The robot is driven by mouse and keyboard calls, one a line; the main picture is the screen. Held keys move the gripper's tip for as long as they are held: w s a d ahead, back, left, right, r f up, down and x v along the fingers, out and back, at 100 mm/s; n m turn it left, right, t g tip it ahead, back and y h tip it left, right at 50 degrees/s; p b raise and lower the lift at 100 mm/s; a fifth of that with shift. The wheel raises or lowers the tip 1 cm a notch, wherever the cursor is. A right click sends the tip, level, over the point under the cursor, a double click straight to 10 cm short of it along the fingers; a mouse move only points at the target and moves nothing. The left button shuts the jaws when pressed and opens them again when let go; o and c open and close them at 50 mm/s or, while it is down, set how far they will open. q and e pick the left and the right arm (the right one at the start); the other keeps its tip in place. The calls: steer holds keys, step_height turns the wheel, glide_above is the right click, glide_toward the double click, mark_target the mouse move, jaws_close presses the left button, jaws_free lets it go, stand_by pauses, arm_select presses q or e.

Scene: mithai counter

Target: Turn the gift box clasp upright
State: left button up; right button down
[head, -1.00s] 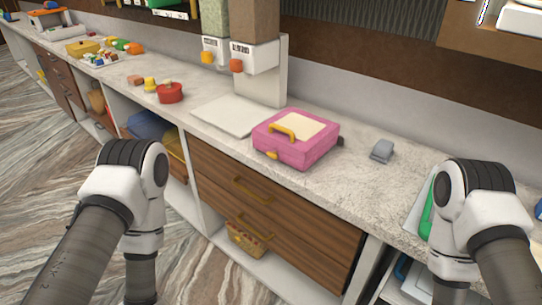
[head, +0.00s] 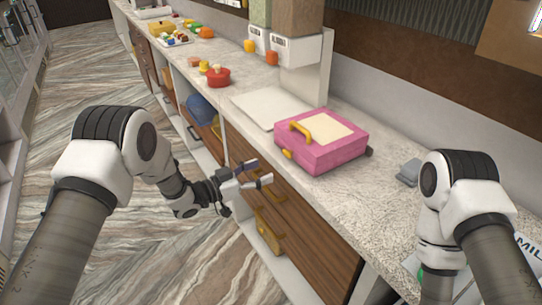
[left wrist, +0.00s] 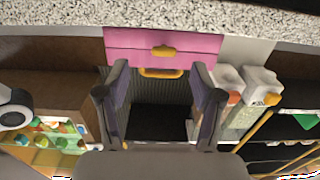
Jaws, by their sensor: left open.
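The pink gift box (head: 322,155) stands on the counter, with a cream panel and a yellow handle (head: 301,131) on its lid. Its small yellow clasp (head: 287,154) is on the front face. In the left wrist view the picture is upside down; the clasp (left wrist: 163,52) looks wider than tall there, lying sideways across the pink front. My left gripper (head: 258,173) is open and empty, in front of the drawers, short of the box and touching nothing. Its fingers (left wrist: 160,85) frame the space below the clasp in the wrist view. My right arm shows, but its gripper does not.
A white board (head: 268,106) lies behind the box, beside a dispenser (head: 300,75). A grey object (head: 408,172) sits to the right. A red pot (head: 218,77) stands further left. The counter's front edge lies between my left gripper and the box.

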mark_target(285, 153)
arm_select(q)
steer(key=shift+m+h, duration=0.3)
steer(key=x, duration=0.2)
steer(key=r+b+x, duration=0.1)
steer(key=x, duration=0.2)
steer(key=b+x, duration=0.1)
steer(key=x, duration=0.1)
steer(key=shift+w+r, duration=0.2)
steer(key=shift+w, duration=0.35)
steer(key=shift+w+d+r, duration=0.1)
steer(key=shift+d+r, duration=0.05)
steer(key=shift+d, duration=0.1)
steer(key=shift+a+r, duration=0.1)
steer(key=shift+a, duration=0.1)
steer(key=shift+d, duration=0.1)
steer(key=c, duration=1.2)
